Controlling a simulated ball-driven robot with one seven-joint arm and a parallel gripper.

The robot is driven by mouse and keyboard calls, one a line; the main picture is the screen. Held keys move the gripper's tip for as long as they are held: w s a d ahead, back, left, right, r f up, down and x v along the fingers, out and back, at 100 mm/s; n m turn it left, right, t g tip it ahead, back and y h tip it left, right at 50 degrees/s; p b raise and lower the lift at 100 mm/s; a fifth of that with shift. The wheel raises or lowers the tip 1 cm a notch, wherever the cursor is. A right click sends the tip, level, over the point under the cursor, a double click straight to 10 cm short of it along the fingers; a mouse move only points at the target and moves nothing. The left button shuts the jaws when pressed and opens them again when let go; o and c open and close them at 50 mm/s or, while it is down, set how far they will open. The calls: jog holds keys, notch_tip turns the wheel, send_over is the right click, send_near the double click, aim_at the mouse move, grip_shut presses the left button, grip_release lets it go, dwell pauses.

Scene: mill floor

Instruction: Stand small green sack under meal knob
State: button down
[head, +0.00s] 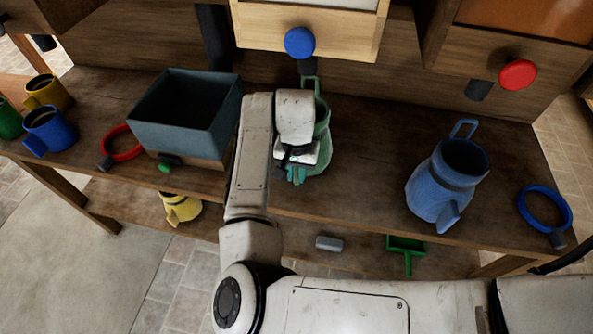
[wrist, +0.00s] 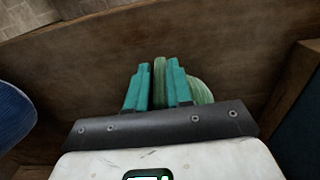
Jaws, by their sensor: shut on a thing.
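The small green sack (head: 321,150) is upright over the wooden bench, below the blue knob (head: 299,42) and its black spout. A loop shows at its top. My arm hides its left side, and I cannot tell whether its base touches the bench. My gripper (head: 297,176) is shut on the sack at its near side. In the wrist view my gripper (wrist: 159,82) has its teal fingers either side of a green strip of the sack (wrist: 202,92). A red knob (head: 517,75) is at the right. No lettering shows which knob is meal.
A larger blue sack (head: 441,185) stands on the bench to the right, beside a blue ring (head: 545,209). A dark blue-grey box (head: 178,133) stands close left of my arm. Bare bench (head: 372,170) separates the two sacks.

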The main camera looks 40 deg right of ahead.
jog(key=c, duration=0.9)
grip_release()
jog(key=shift+c, duration=0.2)
